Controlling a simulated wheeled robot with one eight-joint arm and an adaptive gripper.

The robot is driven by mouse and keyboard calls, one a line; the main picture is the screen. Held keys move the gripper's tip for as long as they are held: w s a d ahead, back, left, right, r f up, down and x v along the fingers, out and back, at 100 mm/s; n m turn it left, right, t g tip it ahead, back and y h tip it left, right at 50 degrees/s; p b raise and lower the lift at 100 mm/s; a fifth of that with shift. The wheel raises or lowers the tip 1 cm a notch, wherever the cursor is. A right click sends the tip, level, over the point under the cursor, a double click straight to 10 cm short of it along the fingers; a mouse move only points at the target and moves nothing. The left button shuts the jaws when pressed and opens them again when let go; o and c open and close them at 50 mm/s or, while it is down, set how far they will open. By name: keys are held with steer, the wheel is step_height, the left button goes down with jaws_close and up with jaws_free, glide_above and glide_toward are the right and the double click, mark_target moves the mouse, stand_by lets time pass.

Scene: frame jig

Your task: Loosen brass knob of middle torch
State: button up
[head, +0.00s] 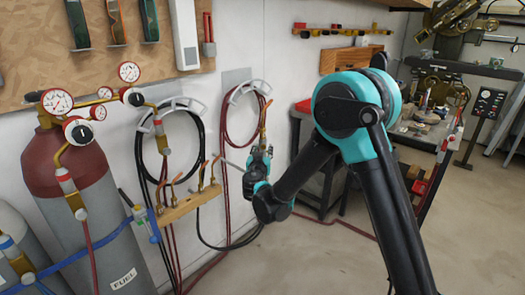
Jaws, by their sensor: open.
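A wooden rack (190,204) on the wall holds a row of small torch fittings with copper-coloured tips. The middle torch (179,186) appears to be the fitting near the rack's centre, and its brass knob is too small to make out. My gripper (260,153) is right of the rack and apart from it, in front of the white wall below the right hose hanger.
A maroon-topped fuel cylinder (75,180) with gauges stands left of the rack. Coiled hoses (232,130) hang on the wall and run down to the floor. A dark cart (318,155) stands behind my arm. Open floor (330,260) lies in front.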

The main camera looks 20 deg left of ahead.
steer(key=shift+c, duration=0.5)
jaws_close()
steer(key=n, duration=0.3)
steer(key=shift+n+t, duration=0.3)
steer(key=shift+n, duration=0.1)
steer(key=shift+f+n+y, duration=0.1)
steer(key=shift+n+y, duration=0.3)
steer(key=shift+n, duration=1.5)
steer(key=shift+o, duration=0.5)
jaws_free()
